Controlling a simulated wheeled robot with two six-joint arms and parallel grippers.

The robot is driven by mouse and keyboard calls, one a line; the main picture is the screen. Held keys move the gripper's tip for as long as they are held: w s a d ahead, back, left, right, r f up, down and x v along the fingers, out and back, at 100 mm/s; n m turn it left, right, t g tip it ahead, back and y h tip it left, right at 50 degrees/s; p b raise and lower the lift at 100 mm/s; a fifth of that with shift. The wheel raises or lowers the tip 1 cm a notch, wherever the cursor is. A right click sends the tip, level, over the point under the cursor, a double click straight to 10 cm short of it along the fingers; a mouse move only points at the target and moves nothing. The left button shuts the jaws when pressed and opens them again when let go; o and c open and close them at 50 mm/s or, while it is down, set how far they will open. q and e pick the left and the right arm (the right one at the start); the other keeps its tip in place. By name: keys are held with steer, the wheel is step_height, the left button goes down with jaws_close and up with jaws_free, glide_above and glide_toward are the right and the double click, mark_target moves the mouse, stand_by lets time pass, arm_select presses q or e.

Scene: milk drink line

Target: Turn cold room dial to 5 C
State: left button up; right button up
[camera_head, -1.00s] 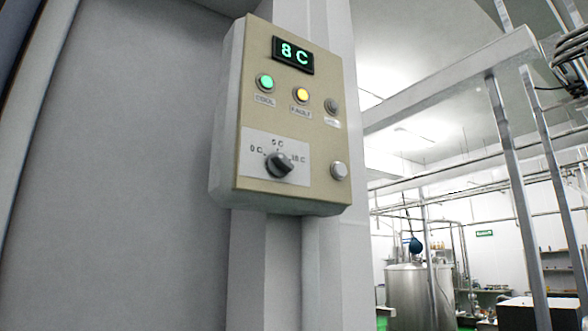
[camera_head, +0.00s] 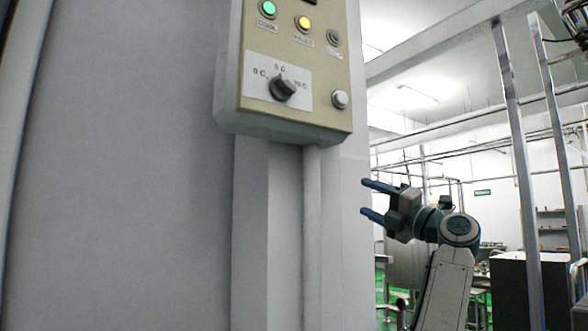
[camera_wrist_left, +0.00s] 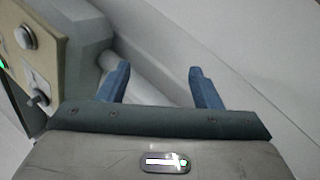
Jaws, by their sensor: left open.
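The black cold room dial (camera_head: 283,89) sits on a white plate low on the beige control panel (camera_head: 300,60), with marks 0 C, 5 C and 10 C. Its pointer seems to lie between 5 C and 10 C. My left gripper (camera_head: 364,197) is open and empty, to the lower right of the panel, apart from it, fingers pointing left. In the left wrist view its blue fingers (camera_wrist_left: 159,68) are spread, and the dial (camera_wrist_left: 38,98) shows at the left edge. The display is almost wholly cut off at the top. My right gripper is out of view.
A silver button (camera_head: 340,99) is right of the dial. Green (camera_head: 267,9) and yellow (camera_head: 303,23) lights are above it. The panel is on a grey wall post (camera_head: 270,230). Metal posts (camera_head: 520,170) and a dark box (camera_head: 515,285) stand at the right.

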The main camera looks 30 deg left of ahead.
arm_select(q)
steer(key=s+d+r+n+h+b, duration=0.1)
steer(key=s+r+n+h, duration=0.15)
steer(key=s+r, duration=0.8)
steer(key=n+t+h+b, duration=0.1)
steer(key=n+t+h, duration=0.1)
steer(key=h, duration=0.1)
glide_toward(284, 86)
steer(key=shift+w+r+p+x, duration=0.15)
steer(key=shift+x, duration=1.25)
steer(key=shift+w+r+p+x, duration=0.15)
steer(key=shift+x, duration=1.25)
steer(key=shift+w+r+p+x, duration=0.15)
steer(key=shift+x, duration=1.3)
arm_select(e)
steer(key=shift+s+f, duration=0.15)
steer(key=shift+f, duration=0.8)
arm_select(q)
steer(key=shift+d, duration=0.2)
steer(key=c, duration=1)
